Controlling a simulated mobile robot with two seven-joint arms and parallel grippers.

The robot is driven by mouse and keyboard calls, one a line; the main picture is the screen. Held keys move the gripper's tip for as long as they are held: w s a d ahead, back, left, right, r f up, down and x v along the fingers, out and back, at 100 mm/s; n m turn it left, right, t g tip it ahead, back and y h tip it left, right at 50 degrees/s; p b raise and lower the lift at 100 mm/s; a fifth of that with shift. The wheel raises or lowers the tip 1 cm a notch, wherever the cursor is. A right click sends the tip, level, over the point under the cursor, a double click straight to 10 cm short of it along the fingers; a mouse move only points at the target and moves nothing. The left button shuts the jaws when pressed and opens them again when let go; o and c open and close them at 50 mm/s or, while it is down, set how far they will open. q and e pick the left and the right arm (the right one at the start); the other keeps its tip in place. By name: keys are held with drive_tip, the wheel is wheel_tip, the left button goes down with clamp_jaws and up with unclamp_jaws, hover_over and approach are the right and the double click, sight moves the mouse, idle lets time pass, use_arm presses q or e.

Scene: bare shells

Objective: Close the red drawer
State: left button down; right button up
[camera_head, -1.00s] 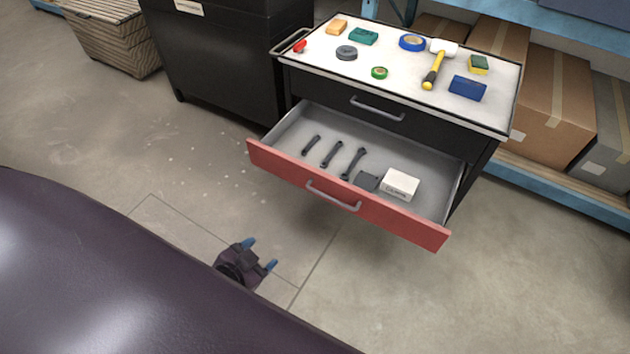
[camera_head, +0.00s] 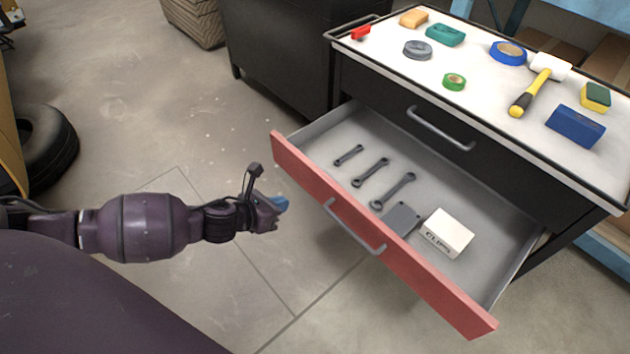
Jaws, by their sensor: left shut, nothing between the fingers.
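The red drawer (camera_head: 432,286) is pulled out of a dark tool cabinet (camera_head: 360,85). Its front carries a grey bar handle (camera_head: 350,231). Inside lie several dark wrenches (camera_head: 371,172), a dark grey block (camera_head: 402,217) and a white box (camera_head: 447,234). My left gripper (camera_head: 280,206), with blue fingertips, is shut and empty. In the picture it is just left of the drawer front, near the handle's left end, apart from it. My right gripper does not show.
The white cabinet top (camera_head: 400,74) holds tape rolls, a mallet (camera_head: 538,85), sponges and a blue box (camera_head: 575,127). Above the red drawer is a shut black drawer (camera_head: 395,110). A tyre (camera_head: 48,150) stands at the left. The floor (camera_head: 150,100) between is clear.

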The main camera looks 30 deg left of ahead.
use_arm(q)
drive_tip(key=w+m, duration=0.1)
drive_tip(key=b, duration=0.4)
approach(325, 183)
wheel_tip(325, 183, down, 4)
drive_tip(key=w, duration=0.2)
drive_tip(key=w+d, duration=0.1)
drive_tip(key=w, duration=0.1)
drive_tip(key=shift+d+b, duration=0.3)
drive_tip(key=shift+b, duration=0.05)
drive_tip(key=shift+w+d, duration=0.25)
drive_tip(key=shift+w, duration=0.5)
drive_tip(key=shift+w+r, duration=0.1)
drive_tip(key=shift+r, duration=0.05)
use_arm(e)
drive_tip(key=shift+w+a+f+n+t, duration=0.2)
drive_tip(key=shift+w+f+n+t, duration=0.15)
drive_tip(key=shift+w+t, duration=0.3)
use_arm(q)
drive_tip(key=shift+r, duration=0.1)
